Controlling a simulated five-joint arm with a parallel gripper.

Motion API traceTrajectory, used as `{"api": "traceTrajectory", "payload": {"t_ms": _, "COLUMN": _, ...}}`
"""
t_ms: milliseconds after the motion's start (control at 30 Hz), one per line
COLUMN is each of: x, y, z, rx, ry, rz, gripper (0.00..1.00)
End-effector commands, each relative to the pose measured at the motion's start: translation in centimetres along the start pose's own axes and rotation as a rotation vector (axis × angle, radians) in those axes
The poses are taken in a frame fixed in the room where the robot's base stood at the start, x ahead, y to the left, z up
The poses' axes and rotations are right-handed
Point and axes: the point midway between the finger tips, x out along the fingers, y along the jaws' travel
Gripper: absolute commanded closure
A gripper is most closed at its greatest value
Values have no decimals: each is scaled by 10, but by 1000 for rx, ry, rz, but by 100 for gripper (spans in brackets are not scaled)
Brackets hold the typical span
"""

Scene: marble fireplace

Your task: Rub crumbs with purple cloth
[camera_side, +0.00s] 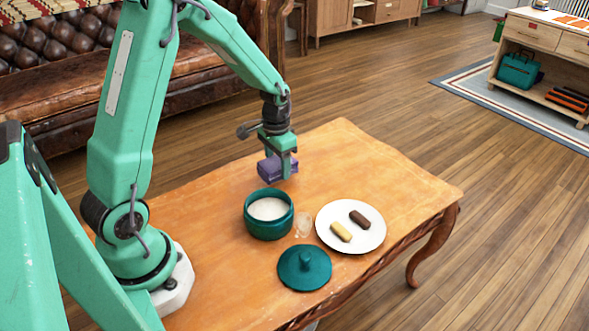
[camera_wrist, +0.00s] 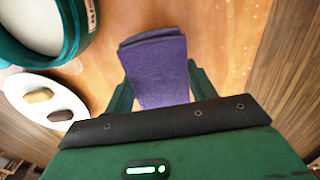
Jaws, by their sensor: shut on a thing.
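My gripper (camera_side: 284,174) is shut on the folded purple cloth (camera_side: 268,167), behind the teal pot in the side view. The cloth (camera_wrist: 157,72) hangs between my two green fingers in the wrist view. It seems to be held above the wooden table (camera_side: 390,170), but I cannot be sure of the gap. Small pale crumbs (camera_wrist: 262,14) show on the tabletop at the upper right of the wrist view, apart from the cloth. I cannot make out these crumbs clearly in the side view.
The open teal pot (camera_side: 268,224) of white contents stands in front of my gripper. Its lid (camera_side: 304,268) lies nearer the front edge. A white plate (camera_side: 368,238) holds two bars, one pale, one dark. The table's far right is clear.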

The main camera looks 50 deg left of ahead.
Motion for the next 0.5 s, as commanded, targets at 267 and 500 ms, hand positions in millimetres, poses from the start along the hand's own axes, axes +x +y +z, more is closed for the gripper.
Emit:
{"api": "traceTrajectory", "payload": {"t_ms": 267, "x": -27, "y": -1, "z": -1, "rx": 0, "ry": 5, "rz": -1, "gripper": 66}}
{"api": "traceTrajectory", "payload": {"t_ms": 500, "x": -46, "y": -1, "z": -1, "rx": 0, "ry": 3, "rz": -1, "gripper": 66}}
